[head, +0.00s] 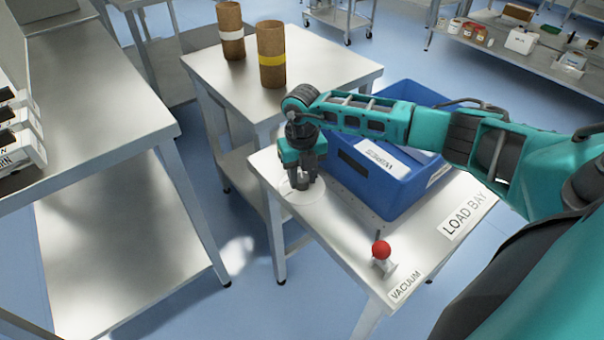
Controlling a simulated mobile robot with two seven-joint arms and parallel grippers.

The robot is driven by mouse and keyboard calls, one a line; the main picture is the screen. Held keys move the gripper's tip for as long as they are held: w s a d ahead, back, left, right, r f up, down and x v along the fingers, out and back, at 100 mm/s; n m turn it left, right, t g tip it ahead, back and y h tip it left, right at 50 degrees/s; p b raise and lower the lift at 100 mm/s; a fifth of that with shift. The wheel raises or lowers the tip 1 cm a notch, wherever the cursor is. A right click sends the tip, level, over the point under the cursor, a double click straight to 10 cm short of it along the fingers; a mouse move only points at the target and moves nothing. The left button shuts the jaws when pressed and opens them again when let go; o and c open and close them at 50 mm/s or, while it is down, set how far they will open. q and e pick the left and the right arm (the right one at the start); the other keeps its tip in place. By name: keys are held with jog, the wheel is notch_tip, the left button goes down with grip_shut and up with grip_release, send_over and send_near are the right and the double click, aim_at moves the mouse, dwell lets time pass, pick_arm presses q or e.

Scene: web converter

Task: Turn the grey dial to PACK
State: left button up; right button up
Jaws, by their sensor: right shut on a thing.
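My right gripper (302,175) points down at the left end of the metal table (345,235), beside the blue bin. It is shut on the grey dial (303,184), which is mostly hidden between the fingers. A pale round plate (309,196) lies under the dial. I cannot read any PACK mark or tell which way the dial points. My left gripper is not in view.
A blue bin (392,192) holding flat packs stands right of the gripper. A red-knobbed lever (381,250) stands near the VACUUM label (405,285). Two brown cores (231,32) (271,58) stand on the table behind. A steel bench (85,85) is at left.

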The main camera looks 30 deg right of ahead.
aim_at(302, 178)
jog(key=o, duration=0.8)
jog(key=shift+o, duration=1.1)
notch_tip(302, 178, up, 13)
jog(key=shift+p, duration=0.35)
